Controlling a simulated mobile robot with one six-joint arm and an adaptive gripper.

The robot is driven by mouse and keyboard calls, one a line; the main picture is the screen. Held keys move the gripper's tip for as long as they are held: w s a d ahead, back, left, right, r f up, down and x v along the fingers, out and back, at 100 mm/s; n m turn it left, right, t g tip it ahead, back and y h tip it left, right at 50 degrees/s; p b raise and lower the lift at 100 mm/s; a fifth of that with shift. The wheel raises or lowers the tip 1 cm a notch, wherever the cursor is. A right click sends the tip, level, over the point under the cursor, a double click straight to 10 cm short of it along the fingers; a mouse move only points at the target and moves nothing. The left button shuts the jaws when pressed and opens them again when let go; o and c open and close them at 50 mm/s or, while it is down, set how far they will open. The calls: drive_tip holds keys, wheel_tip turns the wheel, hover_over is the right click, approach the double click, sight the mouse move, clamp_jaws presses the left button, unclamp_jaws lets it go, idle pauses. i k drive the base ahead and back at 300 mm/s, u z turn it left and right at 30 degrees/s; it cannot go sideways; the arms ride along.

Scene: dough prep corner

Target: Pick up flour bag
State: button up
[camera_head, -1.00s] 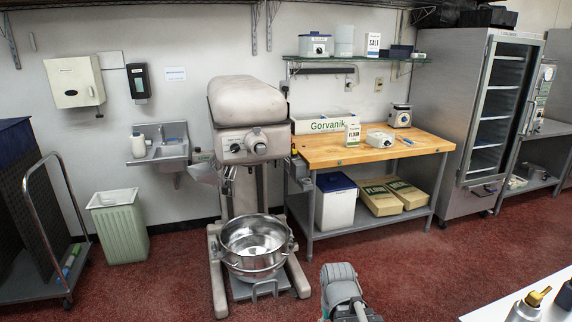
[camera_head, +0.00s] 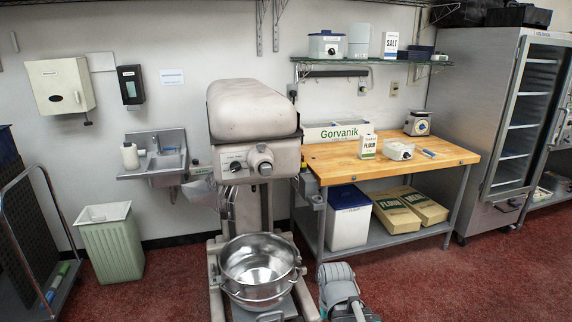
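A small upright white pack with green print reading FLOUR (camera_head: 368,146) stands on the wooden table top (camera_head: 335,173), near its back left. A larger tan and green sack, also lettered FLOUR (camera_head: 396,214), lies flat on the grey shelf under the table. A similar sack (camera_head: 424,208) lies beside it on the right; its lettering is hard to read. Part of my grey arm shows at the bottom middle, apart from the table and both kinds of flour. My gripper is not visible.
A large mixer (camera_head: 250,130) with a steel bowl (camera_head: 258,268) stands left of the table. A white bin with a blue lid (camera_head: 347,222) stands left of the sacks. A tub (camera_head: 398,151) and scale (camera_head: 417,123) share the table top. Red floor before the table is open.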

sight(367, 141)
drive_tip(key=i, duration=1.75)
drive_tip(key=z, duration=1.5)
drive_tip(key=i, duration=1.4)
